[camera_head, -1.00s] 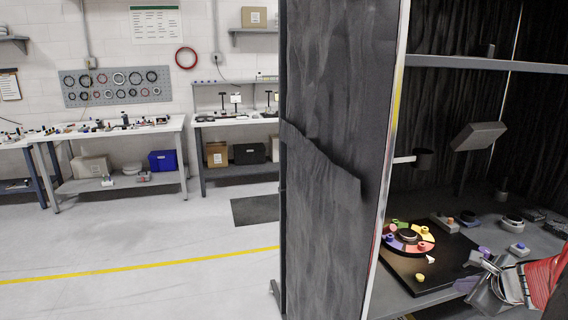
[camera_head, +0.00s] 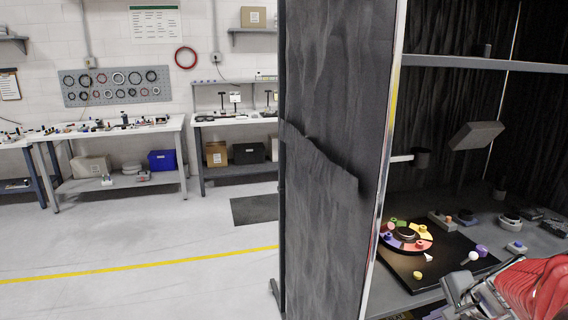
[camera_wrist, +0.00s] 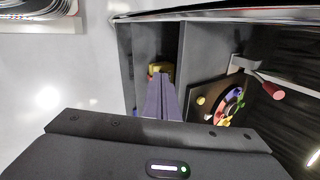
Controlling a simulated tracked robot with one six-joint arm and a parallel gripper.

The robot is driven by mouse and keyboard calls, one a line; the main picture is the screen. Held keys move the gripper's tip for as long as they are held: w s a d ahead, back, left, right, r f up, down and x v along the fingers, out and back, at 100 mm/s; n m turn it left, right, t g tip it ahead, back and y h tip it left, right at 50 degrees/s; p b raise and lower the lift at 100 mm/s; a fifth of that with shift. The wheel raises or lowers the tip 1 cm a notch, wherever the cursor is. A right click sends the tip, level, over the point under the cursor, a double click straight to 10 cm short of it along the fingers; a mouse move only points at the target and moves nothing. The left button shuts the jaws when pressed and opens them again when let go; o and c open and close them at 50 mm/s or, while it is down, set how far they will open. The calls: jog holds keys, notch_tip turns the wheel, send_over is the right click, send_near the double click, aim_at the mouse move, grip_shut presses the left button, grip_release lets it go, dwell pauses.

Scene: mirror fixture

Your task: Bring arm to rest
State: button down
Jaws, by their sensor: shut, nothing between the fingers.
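My arm, red with a grey end, shows at the lower right of the head view. My gripper (camera_head: 456,292) is at the front edge of the bench, in front of the black board (camera_head: 455,252). In the wrist view my gripper (camera_wrist: 161,88) is seen from behind, its fingers together and empty. It is apart from the round multicoloured disc (camera_head: 407,236), which lies on the board and also shows in the wrist view (camera_wrist: 232,105). My fingertips hide part of a yellow thing (camera_wrist: 158,68) in the wrist view.
A black curtain panel (camera_head: 335,120) stands left of the bench, with a grey shelf (camera_head: 480,62) above. A yellow piece (camera_head: 418,275), a white ball (camera_head: 473,256) and a purple piece (camera_head: 481,250) lie on the board. The floor at left is clear.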

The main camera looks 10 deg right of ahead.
jog(key=s+a+r+n, duration=0.2)
jog(key=a+n, duration=0.4)
jog(key=a, duration=0.3)
jog(key=s+a+r+n, duration=0.3)
jog(key=a+n, duration=0.3)
jog(key=a, duration=0.2)
jog(key=s+a+r+n, duration=0.2)
jog(key=s+a+n, duration=0.2)
jog(key=a, duration=0.5)
jog(key=n, duration=0.2)
jog(key=shift+a+r+n, duration=0.15)
jog(key=shift+a+n, duration=0.15)
jog(key=shift+a, duration=0.05)
